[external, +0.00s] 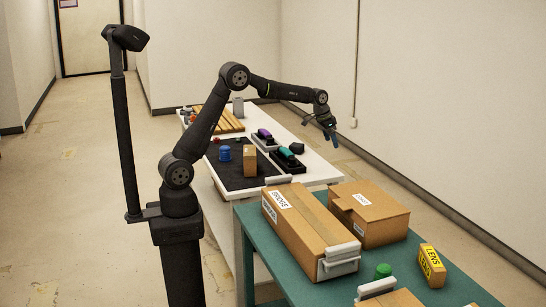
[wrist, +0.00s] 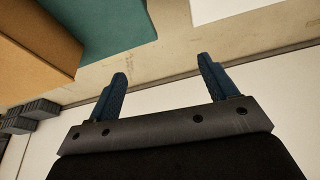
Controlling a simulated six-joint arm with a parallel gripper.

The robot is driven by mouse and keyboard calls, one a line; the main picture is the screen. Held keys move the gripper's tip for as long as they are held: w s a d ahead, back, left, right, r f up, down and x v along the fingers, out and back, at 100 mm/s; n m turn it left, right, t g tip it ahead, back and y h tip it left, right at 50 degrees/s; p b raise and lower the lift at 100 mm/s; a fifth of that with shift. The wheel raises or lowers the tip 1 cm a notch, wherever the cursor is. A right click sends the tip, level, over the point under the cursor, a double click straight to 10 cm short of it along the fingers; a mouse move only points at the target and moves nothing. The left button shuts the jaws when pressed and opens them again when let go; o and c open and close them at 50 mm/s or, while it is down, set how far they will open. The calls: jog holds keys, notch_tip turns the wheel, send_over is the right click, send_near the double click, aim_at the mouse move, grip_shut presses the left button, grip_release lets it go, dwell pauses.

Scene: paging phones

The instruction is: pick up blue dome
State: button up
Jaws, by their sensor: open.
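A blue dome-like object (external: 225,153) stands on the dark mat (external: 236,180) of the white table, left of a small tan box. My gripper (external: 328,133) is raised in the air to the right, beyond the white table's right edge and well away from the blue dome. In the wrist view my gripper (wrist: 163,82) shows two blue fingers spread apart with nothing between them. The blue dome is not visible in the wrist view.
The small tan box (external: 250,160) stands close beside the blue dome. Large cardboard boxes (external: 375,215) and a green dome (external: 383,270) sit on the nearer teal table.

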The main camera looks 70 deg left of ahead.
jog(key=s+a+n, duration=0.2)
jog(key=s+a, duration=0.2)
jog(key=a, duration=0.5)
jog(key=s+a+n, duration=0.1)
jog(key=s+a, duration=0.3)
jog(key=a, duration=0.5)
jog(key=n+g+y, duration=0.2)
jog(key=n, duration=0.5)
send_over(224, 147)
jog(key=s+d, duration=0.2)
jog(key=d, duration=0.1)
jog(key=x, duration=1.3)
jog(key=shift+a+f, duration=0.15)
jog(key=shift+a, duration=0.15)
jog(key=shift+x, duration=2.7)
jog(key=shift+s, duration=0.1)
jog(key=c, duration=1.1)
